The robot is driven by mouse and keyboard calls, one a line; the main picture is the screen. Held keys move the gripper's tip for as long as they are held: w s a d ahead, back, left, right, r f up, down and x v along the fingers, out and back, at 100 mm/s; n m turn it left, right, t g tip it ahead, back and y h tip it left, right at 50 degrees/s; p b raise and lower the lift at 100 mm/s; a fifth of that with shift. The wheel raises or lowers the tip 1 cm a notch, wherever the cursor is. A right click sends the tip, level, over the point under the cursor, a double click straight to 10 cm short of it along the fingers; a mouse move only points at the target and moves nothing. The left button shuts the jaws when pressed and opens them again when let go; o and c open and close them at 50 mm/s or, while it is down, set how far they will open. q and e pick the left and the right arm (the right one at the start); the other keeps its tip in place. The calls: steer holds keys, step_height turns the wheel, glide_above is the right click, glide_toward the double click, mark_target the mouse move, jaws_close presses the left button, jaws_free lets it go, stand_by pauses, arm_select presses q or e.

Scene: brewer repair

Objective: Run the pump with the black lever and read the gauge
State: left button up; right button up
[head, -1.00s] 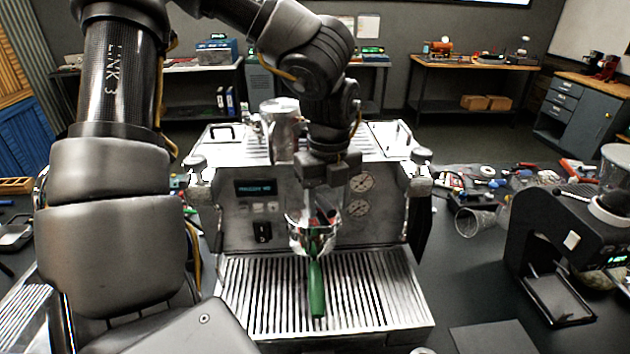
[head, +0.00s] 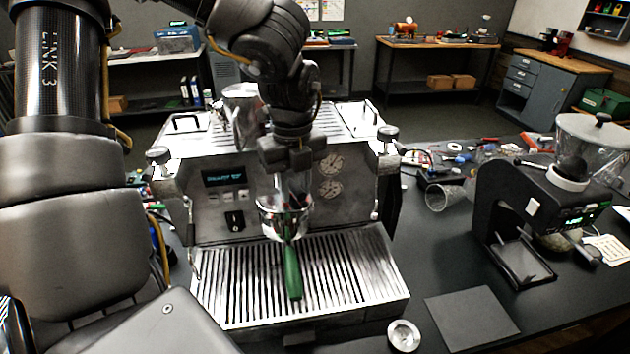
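The espresso machine (head: 205,208) stands on the dark bench, with a blue-lit display (head: 223,175) whose text is too small to read. Two round gauges (head: 330,163) (head: 329,188) sit on its front; their needles are too small to read. A portafilter (head: 283,222) with a green handle (head: 292,272) is at the group, handle toward me. My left gripper (head: 291,200) points down at the group, just above the portafilter. Its fingertips are partly hidden, so its opening is unclear. I cannot make out the black lever. My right gripper is not in view.
The drip tray (head: 300,275) is below the portafilter. A black rocker switch (head: 234,221) is on the machine's front. A grinder (head: 530,205) stands at right, with a dark mat (head: 470,318) and a small metal cup (head: 404,336) nearer me. Clutter lies behind.

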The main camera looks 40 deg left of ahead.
arm_select(q)
steer(key=shift+s+a+m, duration=0.35)
steer(key=shift+s+m, duration=0.2)
steer(key=shift+m, duration=0.4)
steer(key=shift+s+a+m, duration=0.3)
steer(key=shift+s+m, duration=0.25)
steer(key=shift+m, duration=0.4)
steer(key=shift+s+a+m, duration=0.35)
steer(key=shift+a+m, duration=0.05)
steer(key=shift+m, duration=0.35)
steer(key=shift+s+a+m, duration=0.35)
steer(key=shift+a+m, duration=0.05)
steer(key=shift+m, duration=0.35)
stand_by(4.5)
